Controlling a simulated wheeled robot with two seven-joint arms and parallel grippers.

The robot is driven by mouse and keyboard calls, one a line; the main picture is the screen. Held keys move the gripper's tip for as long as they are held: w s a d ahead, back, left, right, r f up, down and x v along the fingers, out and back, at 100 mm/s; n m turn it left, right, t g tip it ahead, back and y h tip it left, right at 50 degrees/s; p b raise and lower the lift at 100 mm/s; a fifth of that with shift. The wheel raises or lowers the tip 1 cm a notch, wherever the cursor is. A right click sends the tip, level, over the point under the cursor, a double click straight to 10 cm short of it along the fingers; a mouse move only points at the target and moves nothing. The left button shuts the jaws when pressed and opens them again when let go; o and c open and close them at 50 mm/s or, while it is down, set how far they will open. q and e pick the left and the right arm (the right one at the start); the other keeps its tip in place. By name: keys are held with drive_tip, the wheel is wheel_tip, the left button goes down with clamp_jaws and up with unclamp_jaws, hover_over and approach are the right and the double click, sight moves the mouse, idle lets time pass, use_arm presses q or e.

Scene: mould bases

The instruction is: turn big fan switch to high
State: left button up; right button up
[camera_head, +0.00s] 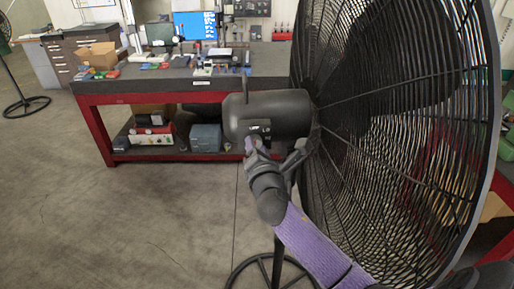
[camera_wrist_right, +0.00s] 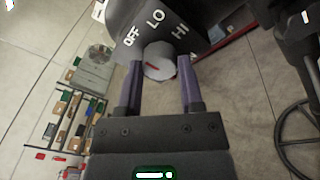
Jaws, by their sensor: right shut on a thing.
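The big fan (camera_head: 400,120) fills the right of the head view, with a black wire cage and a dark round motor housing (camera_head: 275,112). Its switch, a grey round knob (camera_wrist_right: 159,61) with a small red mark, sits on a dark panel with white OFF, LO and HI labels in the right wrist view. My right gripper (camera_wrist_right: 160,72) is shut on the knob, with one purple finger on each side. In the head view my right gripper (camera_head: 253,142) is at the back of the motor housing and hides most of the knob. My left gripper is not in view.
A red-framed workbench (camera_head: 185,85) with a monitor (camera_head: 195,25) and small items stands behind. The fan stand's round base (camera_head: 238,272) is on the floor below. The concrete floor to the left is clear. Another fan's base (camera_head: 27,104) is at far left.

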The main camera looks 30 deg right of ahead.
clamp_jaws()
drive_tip(key=shift+f, duration=0.1)
drive_tip(key=shift+a+f+m+h+b, duration=0.1)
drive_tip(key=shift+m+h+b, duration=0.55)
drive_tip(key=shift+m, duration=2.5)
drive_tip(key=shift+d+m+h+b, duration=0.1)
drive_tip(key=shift+m+b, duration=1.15)
drive_tip(key=shift+m, duration=1.85)
drive_tip(key=shift+a+f+m+h+b, duration=0.1)
drive_tip(key=shift+m+h+b, duration=0.55)
drive_tip(key=shift+m, duration=2.5)
drive_tip(key=shift+y+b, duration=0.3)
